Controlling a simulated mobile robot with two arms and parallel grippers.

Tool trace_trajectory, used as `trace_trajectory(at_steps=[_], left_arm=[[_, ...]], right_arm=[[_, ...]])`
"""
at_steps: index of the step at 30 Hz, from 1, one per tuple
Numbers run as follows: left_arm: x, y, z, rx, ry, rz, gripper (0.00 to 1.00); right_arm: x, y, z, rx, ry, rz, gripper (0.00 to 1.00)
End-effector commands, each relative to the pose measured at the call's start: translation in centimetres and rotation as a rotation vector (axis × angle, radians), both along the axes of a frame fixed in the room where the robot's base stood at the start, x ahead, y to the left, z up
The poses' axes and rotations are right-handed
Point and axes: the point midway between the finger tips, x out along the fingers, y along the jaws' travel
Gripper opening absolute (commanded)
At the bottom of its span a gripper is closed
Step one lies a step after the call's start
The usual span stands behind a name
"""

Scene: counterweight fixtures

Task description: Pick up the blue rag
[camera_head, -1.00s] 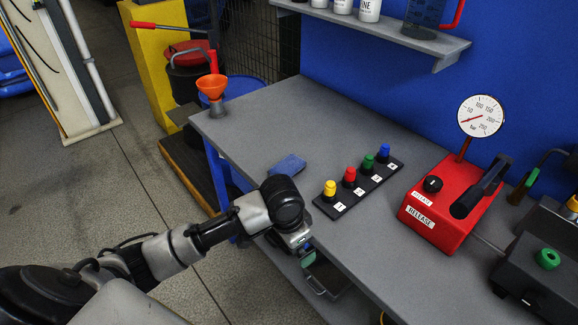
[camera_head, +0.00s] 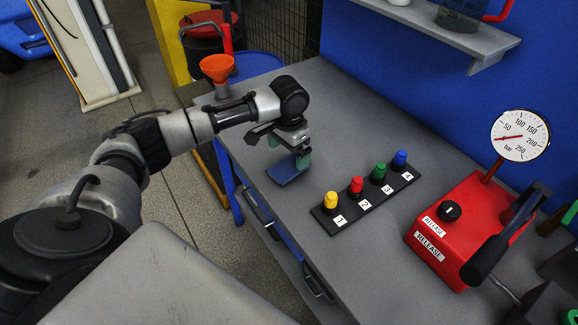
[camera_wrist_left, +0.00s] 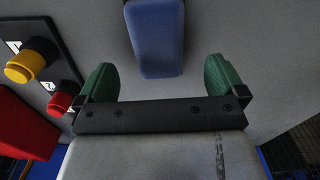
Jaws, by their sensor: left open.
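The blue rag (camera_head: 284,171) lies flat on the grey workbench (camera_head: 330,112), near its left front edge. In the left wrist view the rag (camera_wrist_left: 155,40) is a blue rounded block shape, cut off by the top edge. My left gripper (camera_head: 289,157) is above the rag in the head view and hides part of it. In the left wrist view its green fingertips (camera_wrist_left: 158,78) are wide apart with nothing between them, and the rag lies just beyond them, roughly centred. I cannot tell the exact height over the rag. My right gripper is not in view.
A black strip with yellow, red, green and blue knobs (camera_head: 366,190) sits to the right of the rag. A red pump with a gauge (camera_head: 463,228) stands farther right. An orange funnel (camera_head: 217,68) is at the bench's far left corner. A shelf (camera_head: 437,27) hangs behind.

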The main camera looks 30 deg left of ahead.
Motion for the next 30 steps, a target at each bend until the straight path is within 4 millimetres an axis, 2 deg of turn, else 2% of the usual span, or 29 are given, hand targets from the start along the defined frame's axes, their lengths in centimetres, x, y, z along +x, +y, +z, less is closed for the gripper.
trace_trajectory(at_steps=[2, 7, 10, 14, 20, 23, 30], left_arm=[[-0.1, 0.0, -0.5, 0.000, 0.002, 0.000, 0.99], [-0.5, -0.2, -2.9, 0.000, 0.005, -0.001, 0.99], [-0.5, -0.2, -4.4, 0.000, 0.002, -0.001, 0.99], [-0.5, -0.2, -5.3, 0.001, 0.001, -0.002, 0.99], [-0.5, -0.2, -5.4, 0.001, 0.000, -0.002, 0.99], [-0.5, -0.2, -5.4, 0.001, 0.000, -0.002, 0.87], [-0.5, -0.2, -5.4, 0.000, 0.000, -0.002, 0.50]], right_arm=[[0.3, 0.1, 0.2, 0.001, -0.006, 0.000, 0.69], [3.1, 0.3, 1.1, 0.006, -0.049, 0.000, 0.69], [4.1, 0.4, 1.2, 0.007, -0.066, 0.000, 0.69], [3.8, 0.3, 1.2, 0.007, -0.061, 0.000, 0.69], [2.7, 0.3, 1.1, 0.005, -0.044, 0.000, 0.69], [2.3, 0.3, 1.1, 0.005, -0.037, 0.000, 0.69], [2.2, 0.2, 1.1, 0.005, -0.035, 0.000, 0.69]])
